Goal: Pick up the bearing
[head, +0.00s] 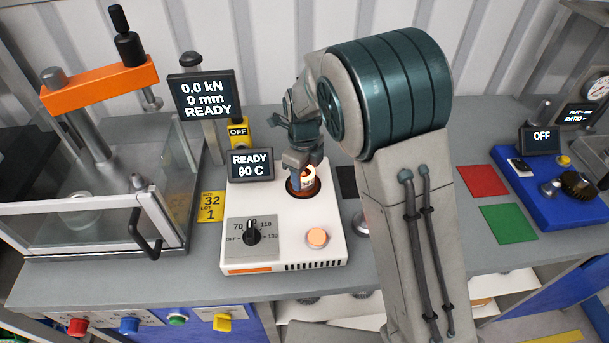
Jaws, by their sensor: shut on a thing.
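The bearing (309,181) shows as a small ring-like thing with a glowing orange-lit opening, at the round dark well of the white heater (279,213). My gripper (303,172) comes down from above at the well and is shut on the bearing. My arm's wrist and fingers hide part of the bearing, so I cannot tell whether it is clear of the well. The heater's display (250,165) reads READY 90 C.
A press with an orange beam (100,83) and clear guard stands left. Its display (206,96) reads 0.0 kN, 0 mm, READY. A red mat (482,181), a green mat (508,223) and a blue fixture (550,190) lie right. My arm hides the bench middle.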

